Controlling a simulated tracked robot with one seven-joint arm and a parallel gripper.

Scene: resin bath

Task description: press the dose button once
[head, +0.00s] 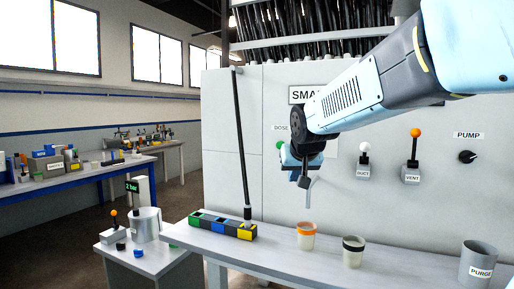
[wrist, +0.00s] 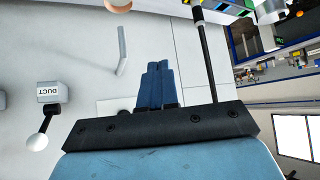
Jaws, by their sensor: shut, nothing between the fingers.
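The dose button is a green knob (head: 280,145) under the DOSE sign (head: 281,128) on the pale wall panel. It is partly covered by my gripper in the head view, and I cannot make it out in the wrist view. My gripper (head: 303,181) is in front of the panel, just right of and below the green knob, with its fingers pointing down. In the wrist view the blue fingers (wrist: 156,65) are together and empty. I cannot tell the exact gap to the panel, but no contact with the button shows.
A grey spout (head: 310,192) hangs by my gripper. A black rod (head: 240,140) stands at the left. The DUCT lever (head: 364,150), orange-topped VENT lever (head: 414,145) and PUMP knob (head: 467,157) are at the right. Orange-rimmed (head: 306,238) and black-rimmed (head: 352,254) cups stand on the bench below.

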